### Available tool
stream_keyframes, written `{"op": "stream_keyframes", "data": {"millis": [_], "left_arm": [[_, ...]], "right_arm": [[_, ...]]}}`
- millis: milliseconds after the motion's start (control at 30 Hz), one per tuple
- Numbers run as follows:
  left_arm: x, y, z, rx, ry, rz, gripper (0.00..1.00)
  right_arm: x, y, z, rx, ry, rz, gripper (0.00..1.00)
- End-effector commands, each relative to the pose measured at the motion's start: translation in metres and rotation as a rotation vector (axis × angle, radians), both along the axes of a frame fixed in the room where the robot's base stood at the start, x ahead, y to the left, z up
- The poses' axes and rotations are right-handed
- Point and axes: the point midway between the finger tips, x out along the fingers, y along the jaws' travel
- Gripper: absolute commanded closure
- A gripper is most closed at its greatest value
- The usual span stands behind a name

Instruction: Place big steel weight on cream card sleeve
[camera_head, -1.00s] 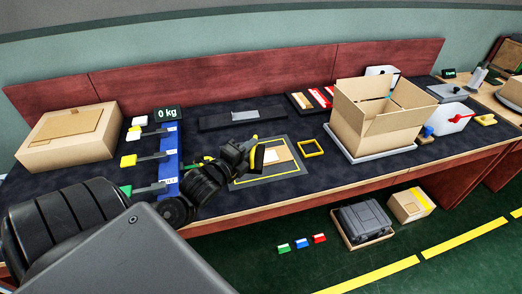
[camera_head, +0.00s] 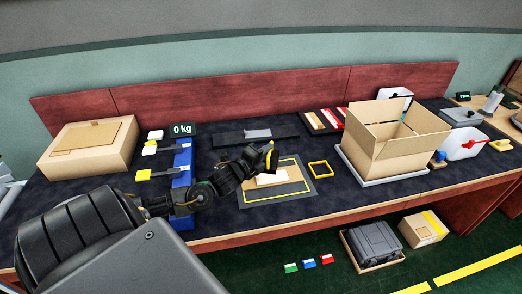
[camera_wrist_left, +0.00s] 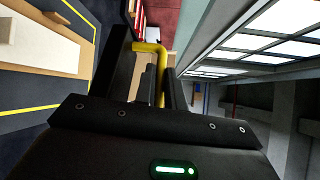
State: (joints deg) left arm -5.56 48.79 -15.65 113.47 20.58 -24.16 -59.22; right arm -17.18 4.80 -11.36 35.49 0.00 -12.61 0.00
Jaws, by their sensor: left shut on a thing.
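A cream card sleeve (camera_head: 272,179) lies flat on brown card on a yellow-lined grey mat (camera_head: 303,190); part of it shows in the wrist view (camera_wrist_left: 8,30). My left gripper (camera_head: 269,157) is above the mat's far part, apart from the sleeve. Its fingers are shut on a yellow bent bar (camera_wrist_left: 161,72). What hangs from or belongs to this bar is mostly hidden by the dark fingers, so I cannot tell whether it is the big steel weight. A grey slab (camera_head: 258,134) lies on a long dark tray behind the gripper. My right gripper is out of view.
A closed carton (camera_head: 90,150) is at left.

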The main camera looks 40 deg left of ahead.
Motion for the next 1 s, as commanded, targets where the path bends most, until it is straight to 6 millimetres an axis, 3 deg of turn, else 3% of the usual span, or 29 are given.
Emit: {"op": "stream_keyframes", "data": {"millis": [300,633,1000], "left_arm": [[0.031,0.014,-0.040,-0.003,-0.005,0.001,1.00],[0.038,0.016,-0.049,-0.003,-0.005,0.000,1.00],[0.040,0.017,-0.082,-0.002,-0.006,-0.001,1.00]], "right_arm": [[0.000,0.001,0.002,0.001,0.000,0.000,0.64],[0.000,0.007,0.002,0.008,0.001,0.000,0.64],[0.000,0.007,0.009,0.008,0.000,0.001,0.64]]}}
